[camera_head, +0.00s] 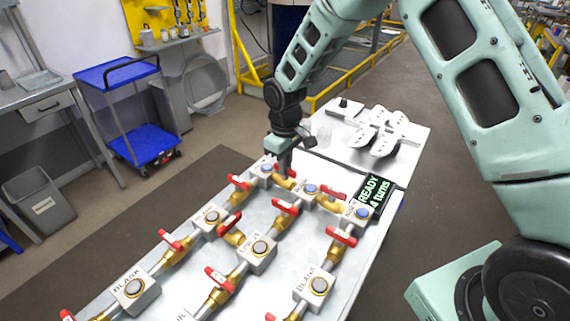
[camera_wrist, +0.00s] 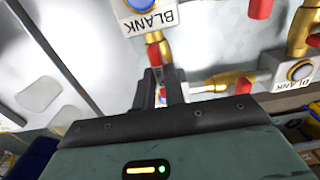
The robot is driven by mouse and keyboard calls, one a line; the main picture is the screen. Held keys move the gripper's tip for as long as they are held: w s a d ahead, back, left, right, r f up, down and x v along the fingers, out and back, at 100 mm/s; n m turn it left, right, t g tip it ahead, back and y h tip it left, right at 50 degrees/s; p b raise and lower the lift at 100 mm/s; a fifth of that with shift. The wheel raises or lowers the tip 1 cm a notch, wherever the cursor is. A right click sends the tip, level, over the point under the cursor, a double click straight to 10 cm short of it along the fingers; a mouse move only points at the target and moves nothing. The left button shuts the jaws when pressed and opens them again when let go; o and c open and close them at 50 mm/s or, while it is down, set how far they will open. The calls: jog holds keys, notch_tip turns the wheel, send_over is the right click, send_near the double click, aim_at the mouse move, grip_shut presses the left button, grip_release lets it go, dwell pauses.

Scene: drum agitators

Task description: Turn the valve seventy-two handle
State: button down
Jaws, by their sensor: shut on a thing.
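My gripper (camera_head: 284,171) points down at the far end of a white table (camera_head: 262,212) with rows of brass valves. Its fingers (camera_wrist: 165,85) are shut on a red valve handle (camera_wrist: 154,52) in the wrist view. In the head view my gripper and wrist partly hide this handle. Beside it is a white block with a blue-topped button (camera_head: 267,168). In the wrist view a block next to the handle reads BLANK (camera_wrist: 152,16). I cannot read a seventy-two label on any valve.
Other red handles stand close by, such as one at the left (camera_head: 239,182) and one nearer (camera_head: 286,207). A black display (camera_head: 373,197) with green text reads READY and 4 turns. Grey-white parts (camera_head: 383,135) lie on the far table end. A blue cart (camera_head: 130,110) stands left.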

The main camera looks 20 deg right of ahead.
dwell(0.4)
jog(key=c, duration=1.5)
grip_release()
jog(key=shift+o, duration=0.2)
notch_tip(320, 180, up, 18)
jog(key=b, duration=0.3)
jog(key=shift+f, duration=0.25)
